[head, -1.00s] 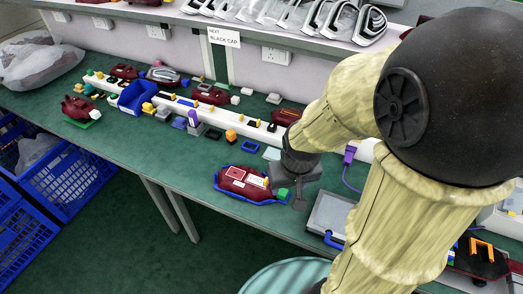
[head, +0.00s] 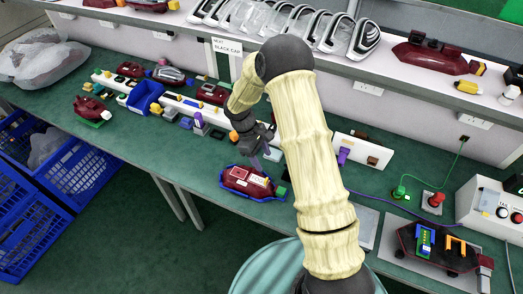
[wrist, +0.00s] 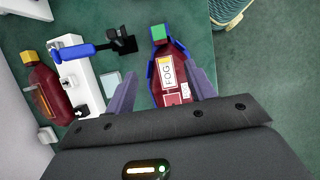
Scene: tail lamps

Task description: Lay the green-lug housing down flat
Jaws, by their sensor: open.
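The green-lug housing (head: 247,181) is a dark red body lying on the green bench near its front edge, with pale labels facing up and blue around its edge. Its green lug (head: 281,191) is at the right end. In the wrist view the housing (wrist: 170,75) has its green lug (wrist: 159,32) at the top and a FOG label. My gripper (head: 264,150) is above and just behind the housing. In the wrist view its open fingers (wrist: 162,75) appear on either side of the housing, apart from it. My gripper body hides the housing's near end.
Another dark red housing (head: 91,107) stands at the far left with green under it. A white rail (head: 190,105) with several small parts and a blue bin (head: 146,97) runs behind. A purple-plugged cable (head: 344,156) and a grey plate (head: 366,228) are to the right.

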